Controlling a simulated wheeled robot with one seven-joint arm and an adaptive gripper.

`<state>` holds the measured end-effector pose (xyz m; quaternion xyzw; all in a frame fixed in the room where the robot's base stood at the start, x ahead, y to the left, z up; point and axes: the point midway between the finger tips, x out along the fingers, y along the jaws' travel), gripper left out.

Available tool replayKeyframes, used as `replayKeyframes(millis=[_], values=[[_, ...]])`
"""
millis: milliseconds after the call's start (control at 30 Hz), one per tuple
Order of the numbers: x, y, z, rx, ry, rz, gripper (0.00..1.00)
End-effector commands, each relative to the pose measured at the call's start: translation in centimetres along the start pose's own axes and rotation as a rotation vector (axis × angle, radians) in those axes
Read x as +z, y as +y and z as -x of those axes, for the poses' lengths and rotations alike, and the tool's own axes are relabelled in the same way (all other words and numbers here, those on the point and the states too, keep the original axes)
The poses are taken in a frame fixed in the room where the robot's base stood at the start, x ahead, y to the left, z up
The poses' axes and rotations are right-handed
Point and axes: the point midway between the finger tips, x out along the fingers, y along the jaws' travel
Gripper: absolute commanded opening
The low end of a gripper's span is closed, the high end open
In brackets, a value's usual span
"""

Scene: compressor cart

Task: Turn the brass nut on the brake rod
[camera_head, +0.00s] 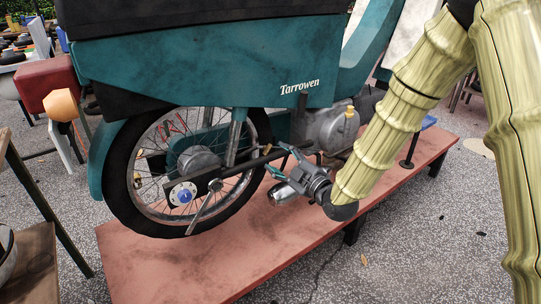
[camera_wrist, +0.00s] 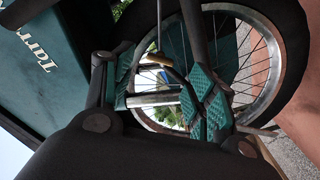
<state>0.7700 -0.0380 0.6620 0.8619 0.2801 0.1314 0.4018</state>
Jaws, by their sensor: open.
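The teal motorbike (camera_head: 205,65) stands with its spoked rear wheel (camera_head: 127,185) at left. A dark rod (camera_head: 240,165) runs from near the hub toward my gripper (camera_head: 277,161). A small brass-coloured piece (camera_wrist: 160,60), which looks like the nut, shows in the wrist view beyond the gap between my teal finger pads. My gripper also shows in the wrist view (camera_wrist: 165,86), with its fingers apart. A pale metal bar (camera_wrist: 152,99) crosses the gap between the pads. I cannot tell its depth or whether anything touches the fingers.
The bike stands on a low red platform (camera_head: 190,270), with bare room in front of the wheel. The engine (camera_head: 328,128) is close behind my gripper. A wooden stand (camera_head: 35,265) is at the left edge. Speckled paving surrounds the platform.

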Motion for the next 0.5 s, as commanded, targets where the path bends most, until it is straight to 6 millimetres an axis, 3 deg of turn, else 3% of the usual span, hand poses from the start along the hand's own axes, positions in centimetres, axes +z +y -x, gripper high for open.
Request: replayKeyframes(millis=[200,500], values=[[0.1,-0.1,-3.3,0.001,0.001,0.001,0.57],[0.1,0.0,-5.4,0.000,-0.001,0.000,0.57]])
